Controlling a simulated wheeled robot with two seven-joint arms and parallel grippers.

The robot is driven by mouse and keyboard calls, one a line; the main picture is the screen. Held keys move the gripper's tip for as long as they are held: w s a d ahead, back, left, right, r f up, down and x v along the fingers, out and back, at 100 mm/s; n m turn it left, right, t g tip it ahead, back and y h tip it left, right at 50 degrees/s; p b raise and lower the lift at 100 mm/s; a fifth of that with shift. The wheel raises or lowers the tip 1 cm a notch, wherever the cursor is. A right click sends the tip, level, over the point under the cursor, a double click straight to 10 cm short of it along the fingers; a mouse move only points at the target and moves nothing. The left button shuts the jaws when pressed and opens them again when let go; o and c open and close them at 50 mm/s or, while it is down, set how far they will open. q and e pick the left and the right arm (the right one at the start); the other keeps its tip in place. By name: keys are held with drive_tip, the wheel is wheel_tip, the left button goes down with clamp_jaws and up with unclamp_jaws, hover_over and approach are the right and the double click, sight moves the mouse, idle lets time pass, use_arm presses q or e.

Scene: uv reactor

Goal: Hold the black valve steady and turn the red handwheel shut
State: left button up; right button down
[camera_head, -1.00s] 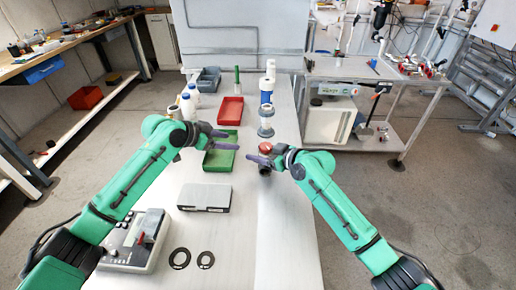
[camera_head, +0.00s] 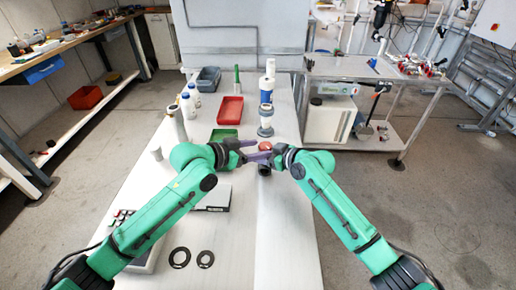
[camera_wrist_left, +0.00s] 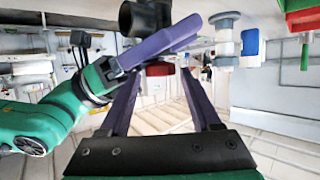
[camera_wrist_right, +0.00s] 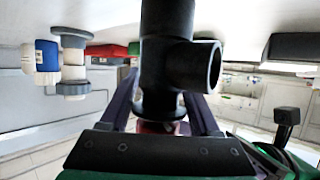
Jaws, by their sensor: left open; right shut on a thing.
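The black valve (camera_head: 264,170) stands on the table, with the red handwheel (camera_head: 265,146) on top. My right gripper (camera_head: 262,157) is shut on the valve body, which fills the middle of the right wrist view (camera_wrist_right: 165,60); the handwheel (camera_wrist_right: 160,128) is partly hidden there. My left gripper (camera_head: 258,150) is open at the handwheel. In the left wrist view the handwheel (camera_wrist_left: 160,69) lies between the open left fingertips, just beyond my right gripper's purple finger. I cannot tell whether the left fingers touch it.
Behind the valve stand a grey flanged pipe piece (camera_head: 266,122) and a blue-and-white bottle (camera_head: 266,88). A green tray (camera_head: 224,134) and a red tray (camera_head: 230,110) lie to the left. Two black rings (camera_head: 180,258) lie at the front. The table's right edge is close.

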use_arm(q)
drive_tip(key=shift+w+d+f, duration=0.15)
drive_tip(key=shift+w+d, duration=0.05)
drive_tip(key=shift+d, duration=0.05)
clamp_jaws()
drive_tip(key=shift+a+m+g, duration=0.1)
drive_tip(key=shift+m+g, duration=0.3)
drive_tip(key=m+g+h, duration=0.1)
drive_tip(key=m+g, duration=0.1)
drive_tip(key=w+m+g+h, duration=0.1)
drive_tip(key=g, duration=0.1)
drive_tip(key=m+g+h, duration=0.1)
drive_tip(key=m, duration=0.1)
drive_tip(key=shift+w+a+m+g, duration=0.25)
drive_tip(key=shift+a+m+g, duration=0.05)
drive_tip(key=shift+a+g, duration=0.1)
drive_tip(key=shift+d, duration=0.1)
